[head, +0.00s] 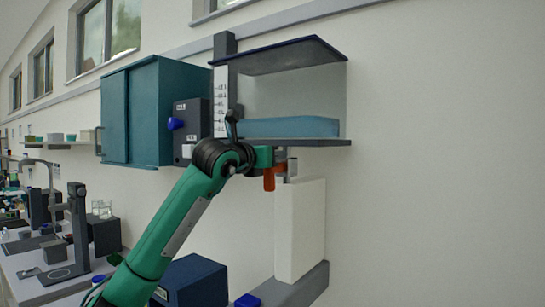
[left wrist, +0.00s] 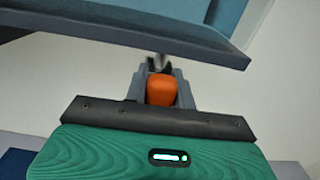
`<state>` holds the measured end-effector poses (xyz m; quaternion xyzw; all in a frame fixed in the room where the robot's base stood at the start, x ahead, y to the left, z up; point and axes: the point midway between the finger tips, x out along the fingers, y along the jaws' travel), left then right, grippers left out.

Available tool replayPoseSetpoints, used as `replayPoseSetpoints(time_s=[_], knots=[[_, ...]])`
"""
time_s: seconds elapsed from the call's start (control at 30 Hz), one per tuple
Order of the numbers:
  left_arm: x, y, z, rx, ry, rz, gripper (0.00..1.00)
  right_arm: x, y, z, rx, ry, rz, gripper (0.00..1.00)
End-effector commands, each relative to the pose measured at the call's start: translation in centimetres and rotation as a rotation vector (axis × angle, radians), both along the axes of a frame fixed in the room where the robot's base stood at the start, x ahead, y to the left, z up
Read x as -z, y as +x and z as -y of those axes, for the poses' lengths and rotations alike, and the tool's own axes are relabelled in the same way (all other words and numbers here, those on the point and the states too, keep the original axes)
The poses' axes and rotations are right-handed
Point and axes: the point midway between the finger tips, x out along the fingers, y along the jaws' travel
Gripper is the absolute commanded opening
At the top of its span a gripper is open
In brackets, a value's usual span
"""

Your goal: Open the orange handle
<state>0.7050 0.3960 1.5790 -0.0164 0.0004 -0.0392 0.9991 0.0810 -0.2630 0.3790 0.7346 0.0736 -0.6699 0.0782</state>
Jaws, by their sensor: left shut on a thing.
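The orange handle (head: 269,179) hangs just below the grey shelf of the membrane rig, next to a small metal fitting (head: 281,163). My left gripper (head: 268,168) reaches it from the left and is shut on it. In the left wrist view the orange handle (left wrist: 161,89) shows between the grey fingers of my left gripper (left wrist: 161,95), with a metal stem behind it. The fingers hide part of the handle. My right gripper is in neither view.
Above the handle is the rig's shelf (head: 310,142) with a blue block (head: 290,127) on it. A white panel (head: 300,230) stands below on a grey ledge. A teal cabinet (head: 145,110) and a dark box with a blue knob (head: 176,124) are at left. Open wall lies right.

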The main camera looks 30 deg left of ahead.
Motion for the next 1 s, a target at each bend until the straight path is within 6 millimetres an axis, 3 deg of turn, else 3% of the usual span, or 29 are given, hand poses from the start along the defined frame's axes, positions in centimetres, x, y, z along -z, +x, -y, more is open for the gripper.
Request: replayPoseSetpoints(time_s=[0.17,0.2,0.3,0.67,0.77,1.0], knots=[[0.3,0.1,0.1,0.001,-0.001,-0.006,0.03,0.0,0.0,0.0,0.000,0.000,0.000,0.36],[0.3,0.1,0.1,0.001,-0.001,-0.006,0.33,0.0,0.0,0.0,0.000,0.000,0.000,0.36],[0.2,0.1,0.1,0.001,-0.001,-0.005,0.47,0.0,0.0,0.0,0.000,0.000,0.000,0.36],[0.2,-0.6,-0.1,0.000,-0.001,-0.001,0.47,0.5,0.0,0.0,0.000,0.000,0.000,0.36],[0.3,-2.1,-0.2,-0.001,-0.001,0.002,0.47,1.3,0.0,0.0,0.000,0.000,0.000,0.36],[0.5,-7.5,-0.6,-0.001,0.001,0.002,0.47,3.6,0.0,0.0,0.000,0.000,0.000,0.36]])
